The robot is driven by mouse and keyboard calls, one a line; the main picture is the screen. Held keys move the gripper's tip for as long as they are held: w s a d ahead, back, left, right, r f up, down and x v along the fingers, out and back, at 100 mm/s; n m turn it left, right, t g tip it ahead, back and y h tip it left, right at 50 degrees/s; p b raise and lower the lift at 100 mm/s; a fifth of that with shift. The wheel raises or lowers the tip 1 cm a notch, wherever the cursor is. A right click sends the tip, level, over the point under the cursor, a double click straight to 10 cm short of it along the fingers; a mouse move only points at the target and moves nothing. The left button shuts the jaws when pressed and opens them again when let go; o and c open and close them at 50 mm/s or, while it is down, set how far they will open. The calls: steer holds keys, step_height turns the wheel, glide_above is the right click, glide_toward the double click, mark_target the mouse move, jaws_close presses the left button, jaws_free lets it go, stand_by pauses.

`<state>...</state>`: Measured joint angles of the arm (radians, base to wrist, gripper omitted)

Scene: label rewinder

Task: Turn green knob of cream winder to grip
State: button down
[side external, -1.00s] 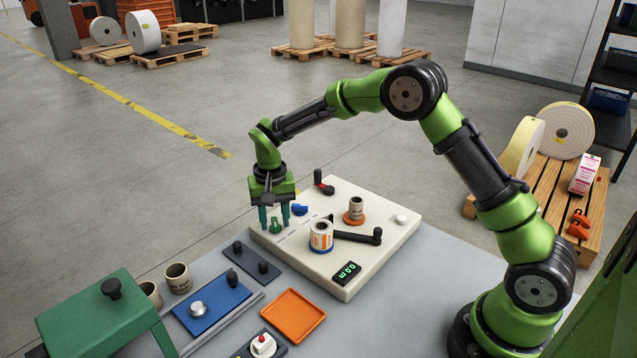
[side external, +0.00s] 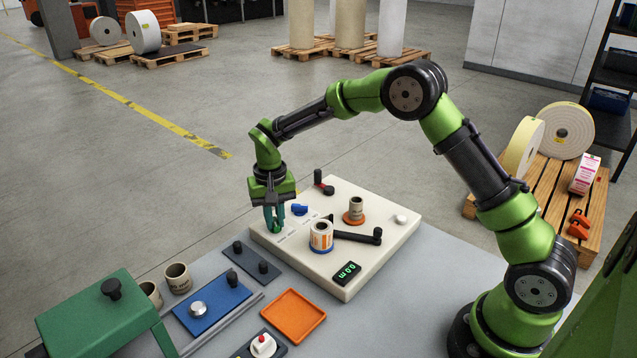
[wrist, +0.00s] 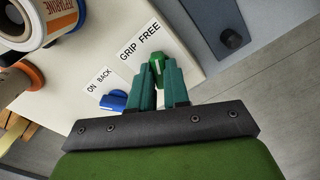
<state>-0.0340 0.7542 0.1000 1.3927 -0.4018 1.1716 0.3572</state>
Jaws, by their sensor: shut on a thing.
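The cream winder (side external: 335,276) stands on the grey table with a green knob (wrist: 158,61) near its left corner. In the wrist view the knob sits between my fingertips, beside the printed words GRIP and FREE (wrist: 139,40). Its white mark shows, but I cannot tell exactly which word it points to. My gripper (side external: 274,228) points down at the knob and is shut on it; it also shows in the wrist view (wrist: 161,75). The fingers partly hide the knob.
A blue knob (side external: 299,210) is close beside my fingers, also in the wrist view (wrist: 113,99). A label roll (side external: 321,237), a black crank arm (side external: 358,237) and a core on an orange disc (side external: 355,209) stand on the winder. An orange tray (side external: 292,317) lies in front.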

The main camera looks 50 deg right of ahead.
mark_target(275, 221)
steer(key=n, duration=0.6)
steer(key=shift+n, duration=0.4)
steer(key=n, duration=0.5)
steer(key=shift+r+n, duration=0.1)
steer(key=shift+n, duration=0.6)
steer(key=c, duration=1.1)
jaws_free()
step_height(275, 221, up, 17)
